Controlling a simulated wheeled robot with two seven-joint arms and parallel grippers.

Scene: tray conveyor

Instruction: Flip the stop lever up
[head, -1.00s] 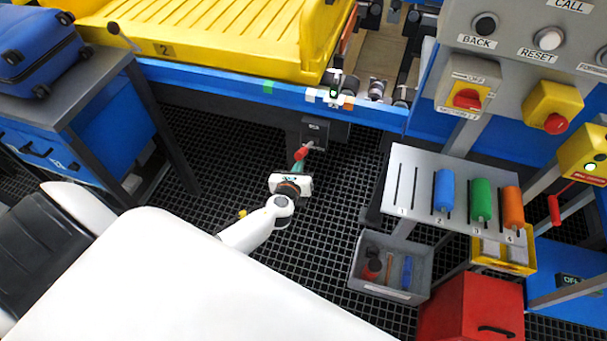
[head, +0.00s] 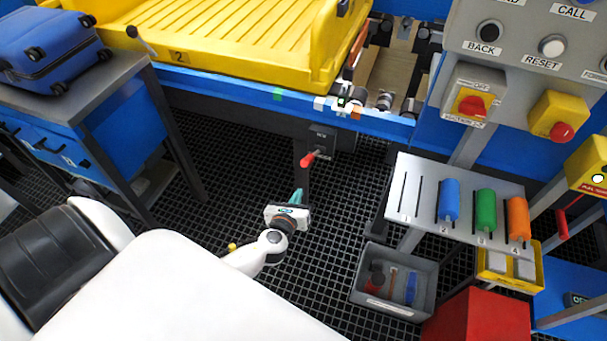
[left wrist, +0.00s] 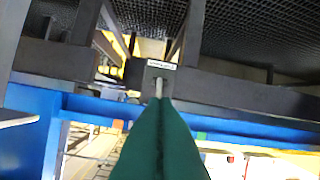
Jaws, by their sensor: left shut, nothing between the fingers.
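The stop lever (head: 308,159) has a red grip and sticks out from a dark box (head: 322,139) under the blue conveyor rail; its grip points toward me and slightly down in the picture. My left gripper (head: 297,196) has teal fingers, shut and empty. In the head view it is below the lever, with a visible gap between fingertips and grip. In the left wrist view the shut fingers (left wrist: 160,125) fill the lower middle and hide most of the lever; a pale stem (left wrist: 158,88) shows at their tips below a white label. My right gripper is not in view.
A yellow tray (head: 322,76) rests on the conveyor above the blue rail (head: 230,88). At right are a button panel, a rack (head: 411,190) with coloured cylinders, and a grey bin (head: 362,290). A blue case lies on the left bench. The grid floor around my left gripper is open.

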